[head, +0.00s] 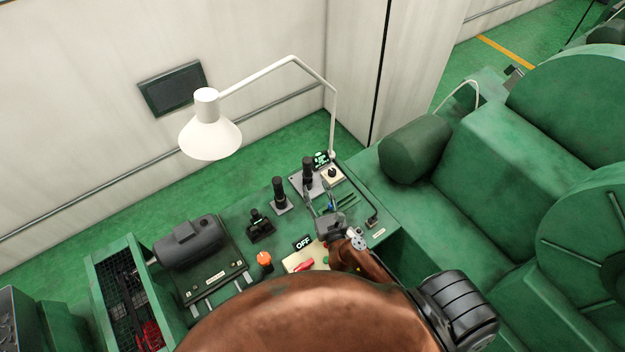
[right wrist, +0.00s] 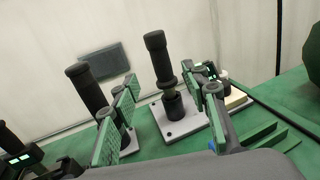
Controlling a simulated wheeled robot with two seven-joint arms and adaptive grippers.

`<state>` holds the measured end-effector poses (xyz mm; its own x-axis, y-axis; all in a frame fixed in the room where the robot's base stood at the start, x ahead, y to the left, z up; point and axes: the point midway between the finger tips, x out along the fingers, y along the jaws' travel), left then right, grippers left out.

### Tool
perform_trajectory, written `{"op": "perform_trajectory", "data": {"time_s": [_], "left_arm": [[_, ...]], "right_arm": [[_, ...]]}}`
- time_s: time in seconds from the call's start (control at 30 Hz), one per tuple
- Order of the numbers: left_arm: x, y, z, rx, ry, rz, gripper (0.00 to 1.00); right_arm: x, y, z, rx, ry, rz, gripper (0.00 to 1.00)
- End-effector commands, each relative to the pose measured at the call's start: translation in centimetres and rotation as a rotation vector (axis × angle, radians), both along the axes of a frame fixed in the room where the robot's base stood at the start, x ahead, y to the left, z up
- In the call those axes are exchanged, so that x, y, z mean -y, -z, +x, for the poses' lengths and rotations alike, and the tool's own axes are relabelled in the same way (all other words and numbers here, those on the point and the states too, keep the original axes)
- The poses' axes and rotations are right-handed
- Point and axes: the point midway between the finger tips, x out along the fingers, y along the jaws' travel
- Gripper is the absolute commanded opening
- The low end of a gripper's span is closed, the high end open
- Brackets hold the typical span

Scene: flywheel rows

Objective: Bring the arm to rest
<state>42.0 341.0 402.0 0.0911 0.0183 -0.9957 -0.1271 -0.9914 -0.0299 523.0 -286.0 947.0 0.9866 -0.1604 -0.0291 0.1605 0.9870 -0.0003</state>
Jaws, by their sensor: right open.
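My right gripper (head: 320,196) is open over the green control desk (head: 232,238), with nothing between its fingers. In the right wrist view its two fingers (right wrist: 164,84) stand wide apart. A black-handled lever (head: 308,170) on a grey plate stands upright just beyond them; it shows between the fingers in the wrist view (right wrist: 158,58), apart from them as far as I can tell. A second black lever (head: 279,190) stands left of it, partly behind the left finger in the wrist view (right wrist: 88,88). My left gripper is not in view.
A white lamp (head: 210,137) on a bent arm overhangs the desk. An OFF sign (head: 303,243), an orange knob (head: 265,259) and a red handle (head: 303,265) are near my right arm. A grey motor (head: 188,242) is at left, large green machines (head: 500,150) at right.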

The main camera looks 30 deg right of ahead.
Motion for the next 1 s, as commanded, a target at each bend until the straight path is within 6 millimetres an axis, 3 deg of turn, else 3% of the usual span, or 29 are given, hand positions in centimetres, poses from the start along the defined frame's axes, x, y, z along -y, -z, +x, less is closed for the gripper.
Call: {"op": "perform_trajectory", "data": {"time_s": [0.2,0.77,1.0], "left_arm": [[0.0,0.0,0.0,0.000,0.000,0.000,0.41],[0.1,-0.2,0.1,0.001,0.000,-0.001,0.41],[0.2,-4.1,0.4,0.007,0.000,-0.002,0.41]], "right_arm": [[-0.2,-0.1,-1.3,0.001,0.000,0.000,0.42],[-0.2,-0.3,-1.2,0.001,0.000,0.000,0.42],[-0.2,-4.5,-1.2,0.007,0.000,0.000,0.42]]}}
